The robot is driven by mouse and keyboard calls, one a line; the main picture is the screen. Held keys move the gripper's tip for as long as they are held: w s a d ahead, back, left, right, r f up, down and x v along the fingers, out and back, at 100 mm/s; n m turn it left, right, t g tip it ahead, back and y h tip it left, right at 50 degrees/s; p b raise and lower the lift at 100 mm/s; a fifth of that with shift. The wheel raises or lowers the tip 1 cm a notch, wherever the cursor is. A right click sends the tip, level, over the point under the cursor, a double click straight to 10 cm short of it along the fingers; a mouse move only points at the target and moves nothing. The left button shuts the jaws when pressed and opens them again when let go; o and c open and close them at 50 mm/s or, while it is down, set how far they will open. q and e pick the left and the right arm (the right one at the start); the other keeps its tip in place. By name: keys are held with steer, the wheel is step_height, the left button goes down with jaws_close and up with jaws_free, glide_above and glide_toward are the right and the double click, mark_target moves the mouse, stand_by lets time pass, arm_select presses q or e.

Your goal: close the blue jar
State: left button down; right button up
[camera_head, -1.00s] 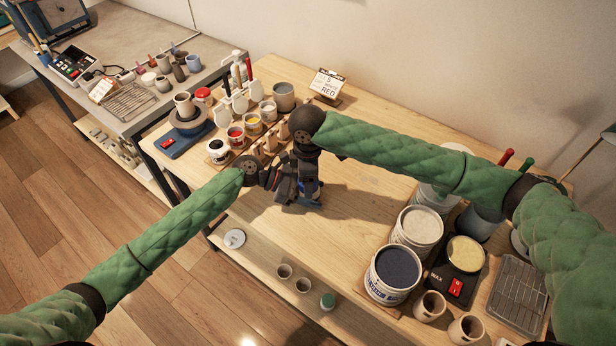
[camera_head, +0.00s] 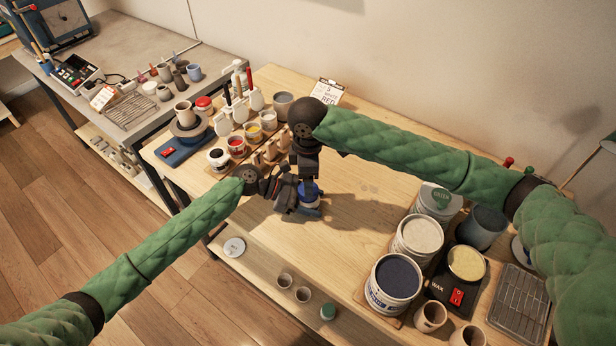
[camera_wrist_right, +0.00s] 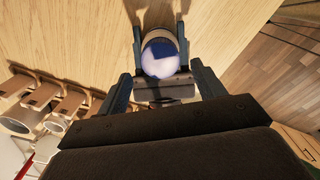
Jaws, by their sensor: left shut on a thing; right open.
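The blue jar (camera_head: 309,190) stands near the front edge of the wooden table, partly hidden by my grippers in the head view. In the right wrist view its round blue top (camera_wrist_right: 160,58), partly brightly lit, sits over a pale body. My left gripper (camera_head: 304,207) is shut on the jar from the side, and its dark fingers flank the body in the right wrist view. My right gripper (camera_wrist_right: 163,88) is open above the jar, its fingers apart on either side and clear of the top. I cannot tell how tightly the top is seated.
Small paint jars (camera_head: 236,145) and pale stands (camera_head: 255,102) are close behind to the left. Large paint buckets (camera_head: 395,277), a wax pot (camera_head: 466,263) and a wire rack (camera_head: 518,295) fill the right side. The table's middle is clear. A lower shelf (camera_head: 262,262) lies below.

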steer(key=shift+r+n, duration=0.8)
steer(key=shift+r, duration=0.95)
steer(key=shift+f, duration=4)
steer(key=c, duration=1)
steer(key=o, duration=1.1)
